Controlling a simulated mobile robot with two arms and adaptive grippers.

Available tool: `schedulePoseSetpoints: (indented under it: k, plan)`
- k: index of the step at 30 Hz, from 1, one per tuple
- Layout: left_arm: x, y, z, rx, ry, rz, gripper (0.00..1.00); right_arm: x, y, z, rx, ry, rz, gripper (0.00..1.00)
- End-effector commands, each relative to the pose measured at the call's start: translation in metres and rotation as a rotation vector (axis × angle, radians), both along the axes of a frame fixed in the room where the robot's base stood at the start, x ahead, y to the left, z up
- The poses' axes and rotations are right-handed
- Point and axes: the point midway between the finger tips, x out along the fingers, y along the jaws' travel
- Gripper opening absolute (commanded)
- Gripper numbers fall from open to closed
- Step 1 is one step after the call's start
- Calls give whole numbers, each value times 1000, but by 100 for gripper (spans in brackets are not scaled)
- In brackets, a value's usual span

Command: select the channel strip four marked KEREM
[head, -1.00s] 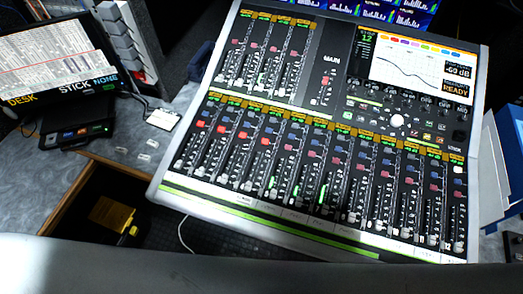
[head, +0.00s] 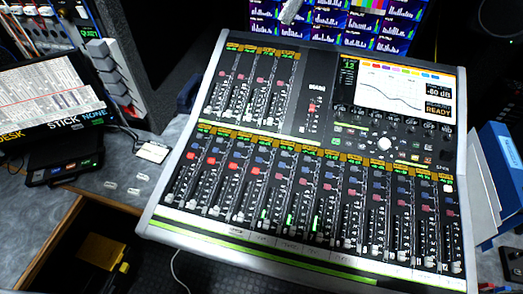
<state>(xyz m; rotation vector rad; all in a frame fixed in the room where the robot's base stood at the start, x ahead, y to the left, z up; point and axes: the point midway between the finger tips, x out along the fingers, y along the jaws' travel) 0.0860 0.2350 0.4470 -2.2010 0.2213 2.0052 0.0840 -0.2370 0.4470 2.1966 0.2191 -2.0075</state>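The mixing console (head: 250,240) lies tilted in the middle of the head view. Its lower bank holds a row of several channel strips with faders, small buttons and orange-and-green name displays. The fourth strip from the left (head: 256,170) has a red-lit button; the strips to its left also show red ones. The names are too small to read, so I cannot make out KEREM. The console screen (head: 390,88) shows a curve, a number that looks like 12, a dB value and READY. Neither gripper is in view.
A monitor wall (head: 350,25) stands behind the console. A document display (head: 45,95) and a black box (head: 65,165) stand at the left. A blue binder (head: 500,165) is at the right. An open drawer or recess with a yellow item (head: 100,252) is at lower left.

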Motion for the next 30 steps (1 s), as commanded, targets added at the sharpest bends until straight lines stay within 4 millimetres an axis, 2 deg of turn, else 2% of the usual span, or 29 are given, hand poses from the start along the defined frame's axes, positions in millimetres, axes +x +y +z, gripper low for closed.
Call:
schedulePoseSetpoints:
  k: [11, 18, 30]
  plan:
    - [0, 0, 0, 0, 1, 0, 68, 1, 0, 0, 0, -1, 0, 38]
    - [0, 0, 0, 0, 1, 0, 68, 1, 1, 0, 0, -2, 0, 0]
    - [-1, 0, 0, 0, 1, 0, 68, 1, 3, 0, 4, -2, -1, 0]
